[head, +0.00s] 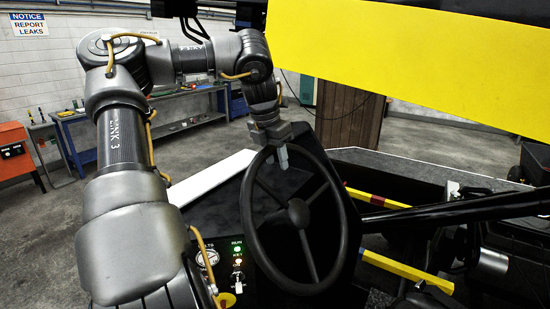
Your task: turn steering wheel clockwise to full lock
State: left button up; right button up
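The black steering wheel (343,222) stands at the middle of the head view, with several spokes running to a round hub (298,212). My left gripper (283,158) is at the top of the wheel's rim, reached by my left arm from the left. One grey finger shows in front of the rim; the other finger is hidden, so I cannot tell whether it is closed on the rim. My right gripper is not in the head view.
A dash panel with a gauge (207,257) and lit indicators (237,250) sits left of the wheel. A yellow panel (420,62) hangs at upper right. Dark bars (450,212) run right of the wheel. A blue workbench (150,118) stands behind on open floor.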

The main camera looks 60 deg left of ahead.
pick_arm(q)
jog(key=shift+o, duration=0.6)
jog(key=shift+s+r, duration=0.1)
jog(key=shift+r, duration=0.15)
jog(key=b+v, duration=0.2)
jog(key=v, duration=0.8)
jog(key=shift+r, duration=0.1)
